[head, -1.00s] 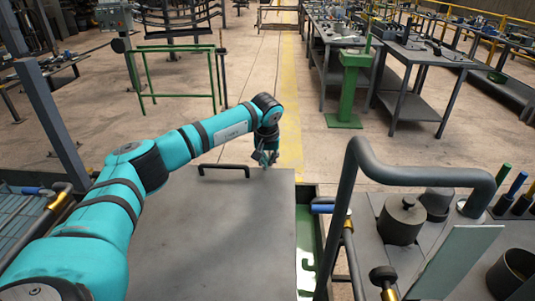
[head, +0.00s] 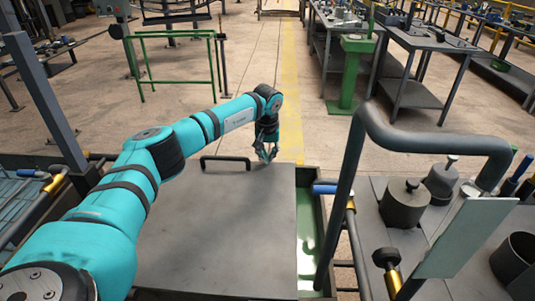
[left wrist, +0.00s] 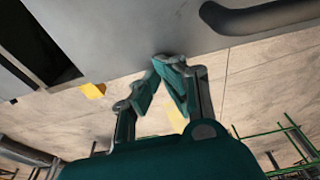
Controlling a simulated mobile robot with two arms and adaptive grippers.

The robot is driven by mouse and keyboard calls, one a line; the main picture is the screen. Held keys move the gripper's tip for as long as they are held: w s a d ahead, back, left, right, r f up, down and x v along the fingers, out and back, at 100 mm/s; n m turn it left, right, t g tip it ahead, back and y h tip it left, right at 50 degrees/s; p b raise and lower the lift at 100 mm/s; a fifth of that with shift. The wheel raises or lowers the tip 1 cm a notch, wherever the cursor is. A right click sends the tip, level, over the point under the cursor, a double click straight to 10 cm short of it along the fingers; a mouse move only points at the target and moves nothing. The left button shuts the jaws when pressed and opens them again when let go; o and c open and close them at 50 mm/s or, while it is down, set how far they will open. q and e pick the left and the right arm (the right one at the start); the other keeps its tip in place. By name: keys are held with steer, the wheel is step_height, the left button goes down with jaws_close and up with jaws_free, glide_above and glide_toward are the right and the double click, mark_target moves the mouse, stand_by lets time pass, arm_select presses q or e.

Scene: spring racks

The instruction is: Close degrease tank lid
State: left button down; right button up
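The degrease tank lid (head: 215,225) is a large flat grey plate in front of me, lying about level. Its dark bar handle (head: 226,159) is near the far edge. My left gripper (head: 266,159) is at the lid's far right corner, right of the handle and apart from it. In the left wrist view, the fingertips (left wrist: 157,66) lean together and appear to meet with nothing between them, close to the grey plate (left wrist: 125,40). I cannot tell whether they touch it. The handle also shows there (left wrist: 265,17). My right gripper is not in view.
A green-edged trough (head: 309,235) shows along the lid's right side. A thick grey bent pipe (head: 430,143) and a bench with dark cylindrical pots (head: 404,206) stand at the right. A grey post (head: 45,105) stands at the left.

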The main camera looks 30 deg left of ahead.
arm_select(q)
steer(key=shift+s+d+f, duration=0.2)
steer(key=shift+f, duration=0.1)
step_height(320, 180, up, 12)
steer(key=s, duration=0.1)
steer(key=shift+s+d+r, duration=0.2)
steer(key=shift+s+d, duration=0.15)
steer(key=shift+f, duration=0.1)
